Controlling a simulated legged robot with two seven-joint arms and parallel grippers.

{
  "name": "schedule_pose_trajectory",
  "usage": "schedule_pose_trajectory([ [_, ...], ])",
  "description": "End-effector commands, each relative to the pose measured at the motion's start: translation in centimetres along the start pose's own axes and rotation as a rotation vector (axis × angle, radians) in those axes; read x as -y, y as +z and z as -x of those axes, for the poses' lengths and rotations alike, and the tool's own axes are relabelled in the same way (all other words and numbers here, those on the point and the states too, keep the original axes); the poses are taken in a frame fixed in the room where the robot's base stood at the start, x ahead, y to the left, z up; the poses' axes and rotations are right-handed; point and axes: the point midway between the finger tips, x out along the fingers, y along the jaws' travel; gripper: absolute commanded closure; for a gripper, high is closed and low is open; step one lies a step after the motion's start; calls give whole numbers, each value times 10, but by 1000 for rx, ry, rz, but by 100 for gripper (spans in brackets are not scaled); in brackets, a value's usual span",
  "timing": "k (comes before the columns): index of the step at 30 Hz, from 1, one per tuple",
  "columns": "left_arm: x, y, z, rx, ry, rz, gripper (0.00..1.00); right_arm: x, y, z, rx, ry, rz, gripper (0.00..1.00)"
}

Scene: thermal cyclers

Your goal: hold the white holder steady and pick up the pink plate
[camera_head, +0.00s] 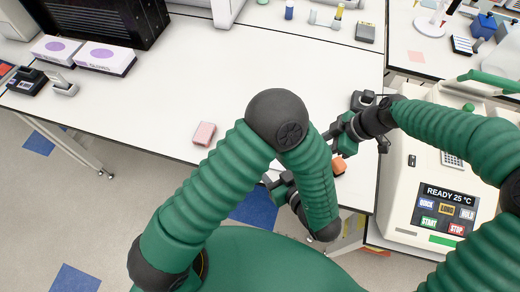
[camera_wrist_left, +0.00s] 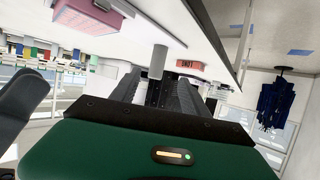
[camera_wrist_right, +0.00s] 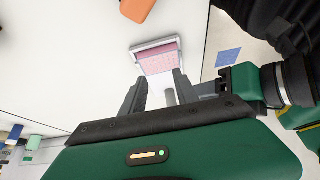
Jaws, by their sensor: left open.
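The pink plate (camera_wrist_right: 160,62) sits in a pale, white-grey holder (camera_wrist_right: 134,47) on the white table in the right wrist view. My right gripper (camera_wrist_right: 158,80) is open, its two fingers apart just short of the plate's near edge; I cannot tell if they touch the holder. In the head view my right gripper (camera_head: 335,133) reaches in from the right, and my left arm hides the plate and holder. My left gripper (camera_head: 268,182) is open near the table's front edge. In the left wrist view its fingers (camera_wrist_left: 160,85) show no plate between them.
A pink box (camera_head: 204,133) lies on the table left of my left arm. An orange block (camera_head: 339,165) lies near the front edge by my right gripper. A cycler (camera_head: 435,170) stands at right; white-purple boxes (camera_head: 105,57) are at back left. The table's middle is clear.

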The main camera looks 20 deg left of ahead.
Motion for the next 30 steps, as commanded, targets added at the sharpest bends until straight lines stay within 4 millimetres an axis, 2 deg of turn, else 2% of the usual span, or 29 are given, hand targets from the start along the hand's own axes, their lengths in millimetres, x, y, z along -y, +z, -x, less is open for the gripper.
schedule_pose_trajectory([
  [12, 2, 0, -100, 1, -4, 2, 46, 0, 0, 0, 0, 1, -1, 64],
  [18, 1, 0, -137, 3, 1, 3, 46, 0, -1, 0, 1, 1, -1, 64],
  [23, 0, 0, -148, 2, 2, 2, 46, 0, 0, 0, 0, 1, -1, 64],
  [30, -1, 0, -149, 1, 3, 2, 46, 1, 1, 0, 0, 1, -1, 64],
])
